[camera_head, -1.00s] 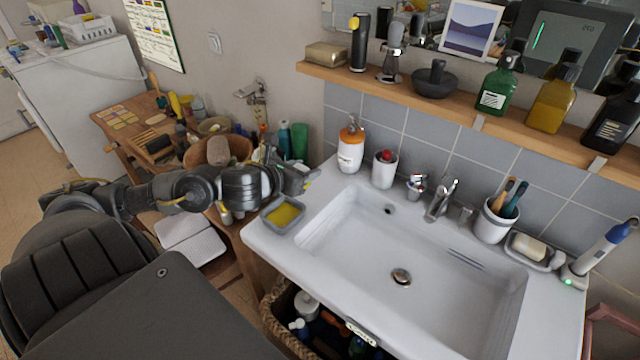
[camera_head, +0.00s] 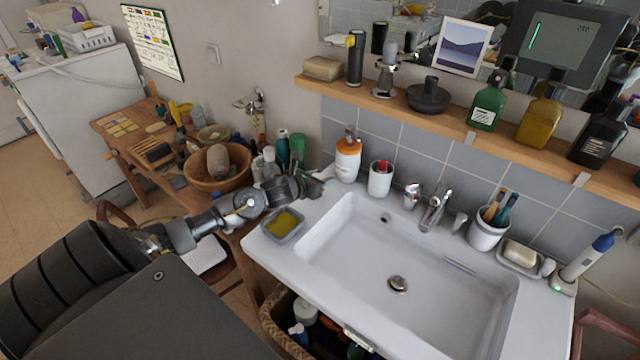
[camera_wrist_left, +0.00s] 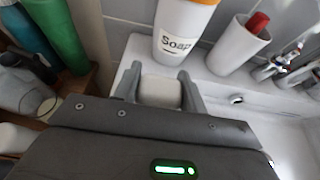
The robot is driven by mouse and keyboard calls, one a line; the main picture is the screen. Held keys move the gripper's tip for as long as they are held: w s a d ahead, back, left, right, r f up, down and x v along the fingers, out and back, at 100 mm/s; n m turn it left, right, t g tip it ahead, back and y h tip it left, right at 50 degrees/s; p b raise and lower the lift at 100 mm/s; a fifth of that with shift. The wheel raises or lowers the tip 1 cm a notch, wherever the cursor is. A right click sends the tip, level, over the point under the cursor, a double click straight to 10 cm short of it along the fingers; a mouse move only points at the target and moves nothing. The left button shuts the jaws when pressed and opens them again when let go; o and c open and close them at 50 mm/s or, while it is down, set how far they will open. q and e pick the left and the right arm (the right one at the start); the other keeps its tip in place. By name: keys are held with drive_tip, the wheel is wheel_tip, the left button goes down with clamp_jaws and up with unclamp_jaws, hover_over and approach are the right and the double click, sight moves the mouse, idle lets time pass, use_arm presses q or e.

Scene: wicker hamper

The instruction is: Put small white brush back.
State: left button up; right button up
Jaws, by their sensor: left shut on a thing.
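My left gripper (camera_head: 316,187) is over the back left corner of the white sink top, just left of the soap dispenser (camera_head: 347,160) with the orange top. In the left wrist view, the two grey fingers of the gripper (camera_wrist_left: 162,95) are shut on a small pale block, which I take to be the small white brush (camera_wrist_left: 160,91). Only its whitish end shows; no bristles are visible. In the head view the gripper mostly hides it. I cannot tell whether it touches the sink top. My right gripper is not in view.
A grey dish with a yellow sponge (camera_head: 283,224) sits on the sink's left edge. A white cup with a red item (camera_head: 380,179) stands right of the dispenser. A wooden bowl (camera_head: 216,168) and bottles crowd the left table. A wicker hamper (camera_head: 272,325) is below the sink.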

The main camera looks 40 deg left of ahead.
use_arm(q)
wheel_tip(320, 180, down, 3)
drive_tip(key=shift+r, duration=0.2)
drive_tip(key=shift+f, duration=0.3)
drive_tip(key=o, duration=1)
drive_tip(key=shift+r, duration=0.1)
